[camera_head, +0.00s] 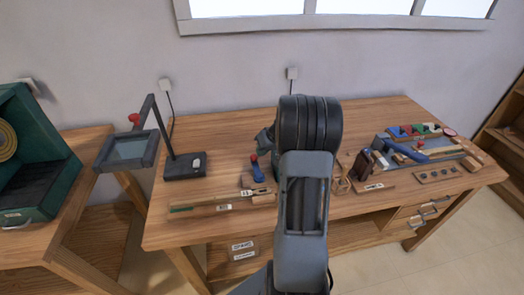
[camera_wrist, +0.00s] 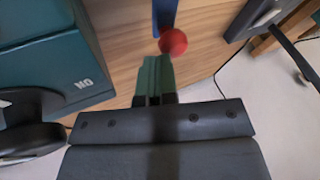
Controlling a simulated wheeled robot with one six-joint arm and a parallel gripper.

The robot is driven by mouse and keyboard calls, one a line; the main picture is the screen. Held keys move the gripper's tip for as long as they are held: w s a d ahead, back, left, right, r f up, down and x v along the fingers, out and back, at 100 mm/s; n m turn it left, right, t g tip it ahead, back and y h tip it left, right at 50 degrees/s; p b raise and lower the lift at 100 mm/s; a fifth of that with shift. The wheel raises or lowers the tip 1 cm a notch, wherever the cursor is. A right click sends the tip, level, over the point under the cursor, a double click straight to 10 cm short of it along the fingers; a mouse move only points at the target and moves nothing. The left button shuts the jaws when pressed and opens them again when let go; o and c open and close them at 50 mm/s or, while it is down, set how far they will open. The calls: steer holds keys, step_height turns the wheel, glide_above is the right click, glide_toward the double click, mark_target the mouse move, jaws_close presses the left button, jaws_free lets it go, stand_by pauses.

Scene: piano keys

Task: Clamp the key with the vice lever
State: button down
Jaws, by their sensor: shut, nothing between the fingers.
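The vice, a teal block marked "NO" (camera_wrist: 45,65), fills the left of the wrist view. In the head view it is mostly hidden behind my arm. A lever with a blue shaft and a red ball end (camera_wrist: 173,41) shows at the top middle of the wrist view; what looks like the same blue lever (camera_head: 257,172) stands left of my arm. My gripper (camera_wrist: 156,60) is shut and empty, its fingertips close to the red ball; contact cannot be told. A long wooden key (camera_head: 215,202) lies along the bench front, its right end near the blue lever.
A magnifier lamp (camera_head: 185,165) stands on the left of the wooden bench (camera_head: 380,112). Tools and a blue-handled item (camera_head: 408,152) lie on the right. A green cabinet (camera_head: 30,160) stands at far left. The back of the bench is mostly free.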

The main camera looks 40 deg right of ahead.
steer(key=shift+w+a+n, duration=0.15)
steer(key=shift+n, duration=0.25)
steer(key=shift+w+a+n+g+y+b, duration=0.35)
steer(key=shift+n+b, duration=0.25)
steer(key=shift+b, duration=0.3)
steer(key=shift+w+a+f+n+g+y+b, duration=0.15)
steer(key=shift+a+n+g+y+b, duration=0.1)
steer(key=shift+a+n+b, duration=0.3)
steer(key=shift+w+a+n+g+y+b, duration=0.2)
steer(key=shift+a+n+b, duration=0.1)
steer(key=shift+n, duration=0.35)
steer(key=a+n, duration=0.1)
steer(key=a+n+g, duration=0.1)
steer(key=n, duration=0.1)
steer(key=a+n+g+y+b, duration=0.1)
steer(key=shift+w+n, duration=0.25)
steer(key=shift+n, duration=0.05)
steer(key=a+n+g, duration=0.1)
steer(key=n, duration=0.1)
steer(key=a+n+g, duration=0.1)
steer(key=a+n, duration=0.1)
steer(key=shift+s+g, duration=0.3)
steer(key=shift+s, duration=0.05)
steer(key=shift+s+a+n+g, duration=0.3)
steer(key=shift+a+n+g, duration=0.15)
steer(key=shift+n, duration=0.4)
steer(key=shift+s+a+n+g, duration=0.35)
steer(key=shift+a+n, duration=0.15)
steer(key=shift+n, duration=0.35)
